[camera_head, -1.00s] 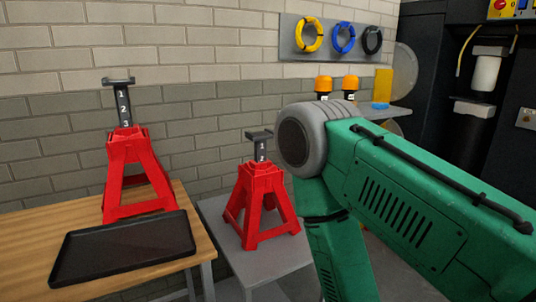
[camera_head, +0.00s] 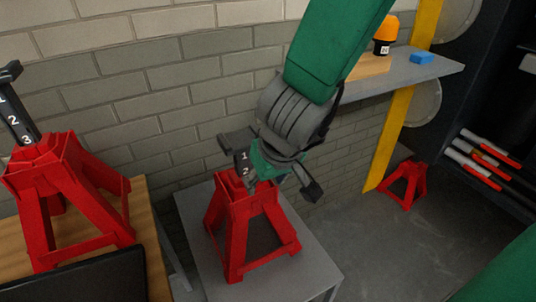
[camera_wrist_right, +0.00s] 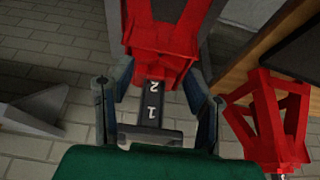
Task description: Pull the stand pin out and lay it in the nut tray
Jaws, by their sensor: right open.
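A red jack stand (camera_head: 237,225) with a dark post marked 1 and 2 stands on the grey table. It also shows in the wrist view (camera_wrist_right: 160,40), with its post (camera_wrist_right: 152,100) between my fingers. My right gripper (camera_head: 281,182) is at the top of this stand, partly covering it. In the wrist view my right gripper (camera_wrist_right: 158,92) is open, one finger on each side of the post, with nothing visibly gripped. I cannot make out the pin in either view. The black nut tray (camera_head: 85,280) lies at the lower left, cut off by the frame. My left gripper is not in view.
A second, taller red stand (camera_head: 85,205) stands on the wooden bench behind the tray. A brick wall is close behind both stands. A grey shelf (camera_head: 425,72) juts out at the right. A small red stand (camera_head: 405,185) is on the floor.

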